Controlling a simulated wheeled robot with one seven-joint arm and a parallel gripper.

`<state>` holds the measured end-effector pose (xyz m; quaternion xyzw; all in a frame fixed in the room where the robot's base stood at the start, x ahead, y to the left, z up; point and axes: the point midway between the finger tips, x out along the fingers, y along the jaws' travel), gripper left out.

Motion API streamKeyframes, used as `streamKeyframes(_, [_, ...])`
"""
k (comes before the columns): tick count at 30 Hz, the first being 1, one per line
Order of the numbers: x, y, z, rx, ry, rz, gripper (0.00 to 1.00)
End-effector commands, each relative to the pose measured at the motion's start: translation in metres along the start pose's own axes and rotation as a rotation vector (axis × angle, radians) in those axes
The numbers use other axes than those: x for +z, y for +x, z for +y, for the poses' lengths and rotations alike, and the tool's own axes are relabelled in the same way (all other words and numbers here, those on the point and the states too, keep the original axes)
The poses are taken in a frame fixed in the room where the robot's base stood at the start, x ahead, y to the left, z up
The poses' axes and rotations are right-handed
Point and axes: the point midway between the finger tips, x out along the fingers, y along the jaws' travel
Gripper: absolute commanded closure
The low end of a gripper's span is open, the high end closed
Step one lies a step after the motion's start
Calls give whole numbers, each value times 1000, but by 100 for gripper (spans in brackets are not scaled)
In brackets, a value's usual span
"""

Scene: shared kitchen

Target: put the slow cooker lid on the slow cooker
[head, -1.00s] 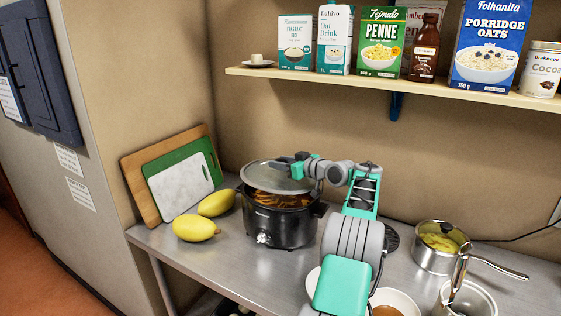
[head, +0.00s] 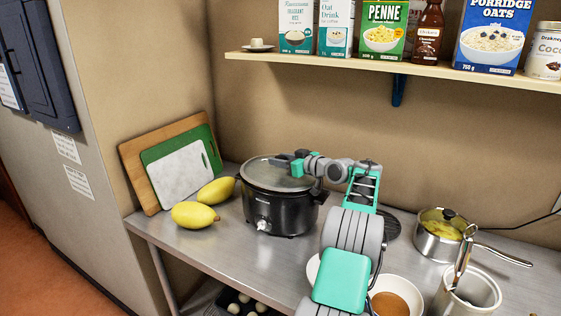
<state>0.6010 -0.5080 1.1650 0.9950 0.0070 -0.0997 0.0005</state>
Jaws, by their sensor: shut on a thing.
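The slow cooker (head: 283,212) is a black pot with a dial on its front, standing on the steel counter. Its lid (head: 262,173), round and grey with a dark rim, lies over the cooker's opening and looks about level. The food inside is no longer visible past it. Whether the lid's rim touches all the way round is hard to tell, as my gripper covers its right part. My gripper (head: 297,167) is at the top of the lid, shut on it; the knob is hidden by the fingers.
Two yellow fruits (head: 194,215) lie left of the cooker, before leaning cutting boards (head: 178,172). A pan (head: 440,247) with its lid, bowls (head: 399,290) and a utensil pot (head: 476,290) stand to the right. A loaded shelf (head: 420,70) hangs above.

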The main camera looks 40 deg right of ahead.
Motion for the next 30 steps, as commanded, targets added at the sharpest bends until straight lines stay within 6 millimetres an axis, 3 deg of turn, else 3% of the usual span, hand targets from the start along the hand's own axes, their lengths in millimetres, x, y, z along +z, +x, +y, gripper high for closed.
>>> streamKeyframes(30, [8, 1, 0, 0, -4, 3, 100])
